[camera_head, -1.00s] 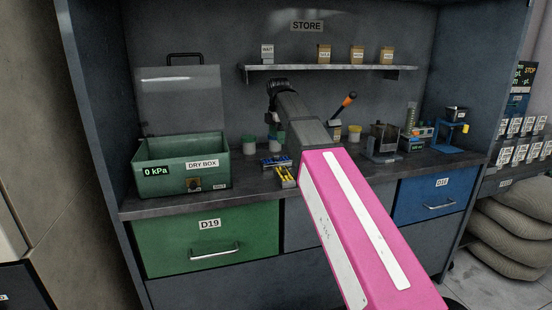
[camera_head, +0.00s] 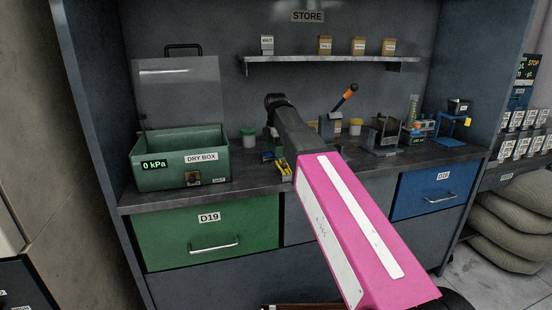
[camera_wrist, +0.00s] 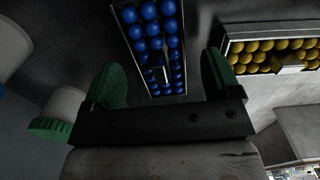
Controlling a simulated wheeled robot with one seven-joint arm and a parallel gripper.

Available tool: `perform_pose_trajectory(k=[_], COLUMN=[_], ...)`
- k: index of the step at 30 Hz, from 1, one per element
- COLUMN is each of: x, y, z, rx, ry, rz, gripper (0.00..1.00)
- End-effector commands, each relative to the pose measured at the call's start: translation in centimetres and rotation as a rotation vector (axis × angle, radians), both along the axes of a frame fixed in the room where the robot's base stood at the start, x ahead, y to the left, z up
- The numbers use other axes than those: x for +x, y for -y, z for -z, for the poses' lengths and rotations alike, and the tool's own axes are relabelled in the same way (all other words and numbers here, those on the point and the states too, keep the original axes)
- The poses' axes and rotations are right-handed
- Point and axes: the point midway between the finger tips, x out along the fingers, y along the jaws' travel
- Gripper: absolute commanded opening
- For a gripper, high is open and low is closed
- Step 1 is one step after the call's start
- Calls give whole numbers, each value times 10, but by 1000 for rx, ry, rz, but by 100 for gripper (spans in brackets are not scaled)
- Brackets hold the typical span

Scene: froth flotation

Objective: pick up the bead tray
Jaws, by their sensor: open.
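A tray of blue beads (camera_wrist: 168,91) lies in the wrist view between and beyond the two green finger pads of my open gripper (camera_wrist: 160,84). A small bar crosses the middle of that tray. A second tray, with yellow beads (camera_wrist: 270,55), lies to its right, outside the fingers. In the head view the yellow-bead tray (camera_head: 283,167) shows on the bench beside my arm, and only a bit of the blue-bead tray (camera_head: 267,157) shows. My forearm hides the fingers there. I cannot tell the exact height of the fingers above the blue tray.
A green dry box (camera_head: 180,170) with its lid raised stands left on the bench. A green-lidded jar (camera_head: 248,138) stands behind the trays. A yellow-lidded jar (camera_head: 355,126) and small apparatus (camera_head: 384,136) stand right. A shelf (camera_head: 330,62) runs above.

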Motion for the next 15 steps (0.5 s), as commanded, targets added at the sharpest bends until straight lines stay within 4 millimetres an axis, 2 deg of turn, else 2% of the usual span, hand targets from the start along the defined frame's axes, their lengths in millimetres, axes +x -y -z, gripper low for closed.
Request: perform_pose_trajectory(k=[1, 5, 12, 14, 15], x=[-1, -1, 0, 0, 0], y=[0, 0, 0, 0, 0], z=[9, 21, 23, 23, 23], rx=[-1, 0, 0, 0, 0], ry=[-2, -1, 0, 0, 0], rz=[0, 0, 1, 1, 1], gripper=[83, 83, 83, 67, 54])
